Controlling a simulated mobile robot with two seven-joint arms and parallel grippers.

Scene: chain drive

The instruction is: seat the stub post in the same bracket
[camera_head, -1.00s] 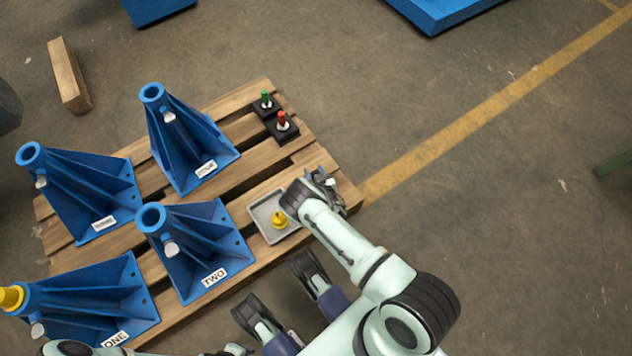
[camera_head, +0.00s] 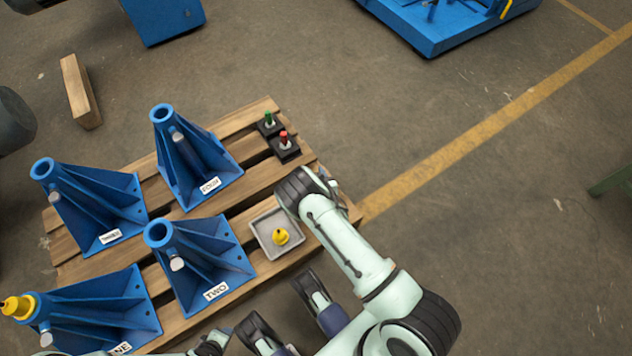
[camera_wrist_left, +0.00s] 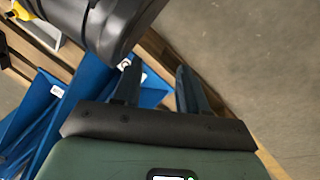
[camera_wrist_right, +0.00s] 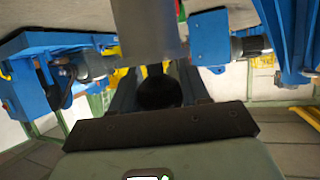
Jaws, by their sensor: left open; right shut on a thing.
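The right wrist view shows my right gripper (camera_wrist_right: 160,82) shut on a dark, round-ended piece. A broad grey cylinder (camera_wrist_right: 148,28) stands just past the fingertips, apparently part of the same post; whether it is the stub post is unclear. In the head view my right gripper (camera_head: 328,182) is beyond the tray, mostly hidden by its wrist. Bracket ONE (camera_head: 100,302) has a yellow piece (camera_head: 17,306) at its tube mouth. Brackets TWO (camera_head: 195,262), THREE (camera_head: 90,207) and FOUR (camera_head: 195,170) show open tube mouths. My left gripper (camera_wrist_left: 160,85) is open and empty, low near bracket TWO.
A grey tray (camera_head: 262,248) on the wooden pallet (camera_head: 235,205) holds a yellow knobbed piece (camera_head: 281,237). Green (camera_head: 269,118) and red (camera_head: 285,139) pegs stand on black blocks at the far corner. A timber (camera_head: 79,92) lies left.

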